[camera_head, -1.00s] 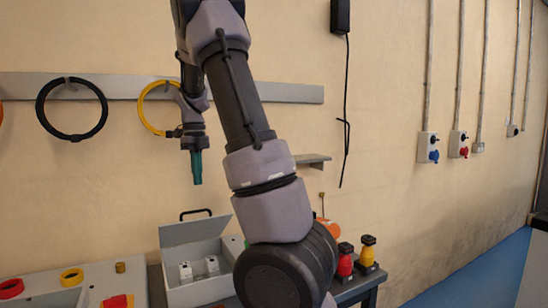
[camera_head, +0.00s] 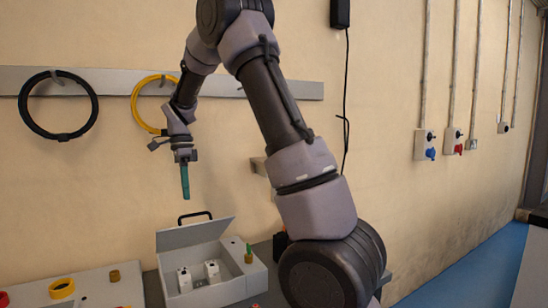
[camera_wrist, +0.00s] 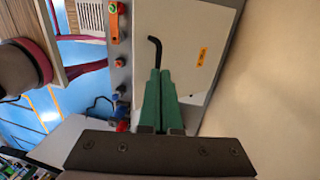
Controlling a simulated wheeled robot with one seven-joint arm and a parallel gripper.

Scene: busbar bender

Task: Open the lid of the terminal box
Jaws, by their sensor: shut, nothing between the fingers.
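The terminal box (camera_head: 222,291) is a light grey box on the bench, low in the head view. Its lid (camera_head: 190,236) stands raised at the back, leaning, with a black handle (camera_head: 195,215) on its upper edge. White blocks (camera_head: 212,271) show inside the open box. My gripper (camera_head: 185,198) points down above the lid, with green fingers closed together and empty. In the wrist view the shut fingertips (camera_wrist: 160,72) are close to the black handle (camera_wrist: 154,50) in the picture; I cannot tell if they touch. The pale lid (camera_wrist: 180,28) lies behind them.
A grey panel with a yellow ring (camera_head: 62,288) and a brass piece (camera_head: 115,275) is left of the box. A green-topped brass post (camera_head: 248,255) stands at the box's right. Black (camera_head: 58,105) and yellow (camera_head: 150,103) hoops hang on the wall rail. My arm hides the bench's right part.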

